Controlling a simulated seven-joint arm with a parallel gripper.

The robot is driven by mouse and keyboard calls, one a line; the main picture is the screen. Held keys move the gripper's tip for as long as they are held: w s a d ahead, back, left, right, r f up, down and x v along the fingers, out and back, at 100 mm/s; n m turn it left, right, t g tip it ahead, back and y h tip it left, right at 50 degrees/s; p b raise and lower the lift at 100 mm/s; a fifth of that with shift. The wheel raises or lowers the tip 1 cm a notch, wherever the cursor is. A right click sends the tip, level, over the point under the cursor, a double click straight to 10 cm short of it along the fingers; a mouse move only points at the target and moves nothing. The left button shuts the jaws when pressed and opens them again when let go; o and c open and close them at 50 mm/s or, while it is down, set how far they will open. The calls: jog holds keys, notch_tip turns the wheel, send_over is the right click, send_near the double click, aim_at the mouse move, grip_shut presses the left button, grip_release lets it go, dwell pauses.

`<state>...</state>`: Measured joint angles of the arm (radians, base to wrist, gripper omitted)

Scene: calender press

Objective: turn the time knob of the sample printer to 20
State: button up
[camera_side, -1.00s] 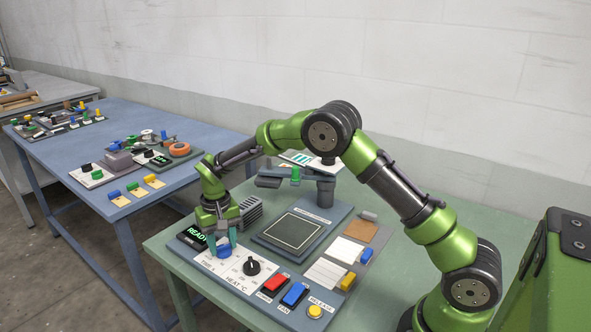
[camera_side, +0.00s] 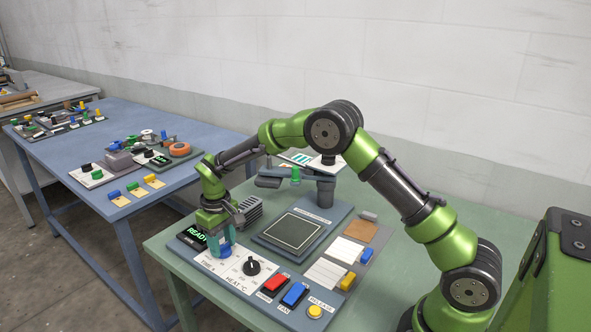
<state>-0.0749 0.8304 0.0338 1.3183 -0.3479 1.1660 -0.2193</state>
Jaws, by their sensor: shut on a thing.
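The sample printer's control panel (camera_side: 213,265) lies along the front left edge of the green table. My gripper (camera_side: 220,250) points down over the time dial at the panel's left end and is shut on the time knob. The fingers hide the knob and most of its dial, so I cannot read its setting. The display (camera_side: 193,236) beside it glows green with "READY". The black heat knob (camera_side: 251,267) stands just right of my gripper, on its own white dial.
Right of the heat knob are a red switch (camera_side: 275,284), a blue switch (camera_side: 295,294) and a yellow button (camera_side: 315,311). A square plate (camera_side: 291,231) lies behind the panel. A blue table (camera_side: 85,150) with other parts stands at left.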

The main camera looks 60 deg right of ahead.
aim_at(223, 245)
jog(key=o, duration=1.1)
notch_tip(223, 245, up, 17)
jog(key=shift+f, duration=0.1)
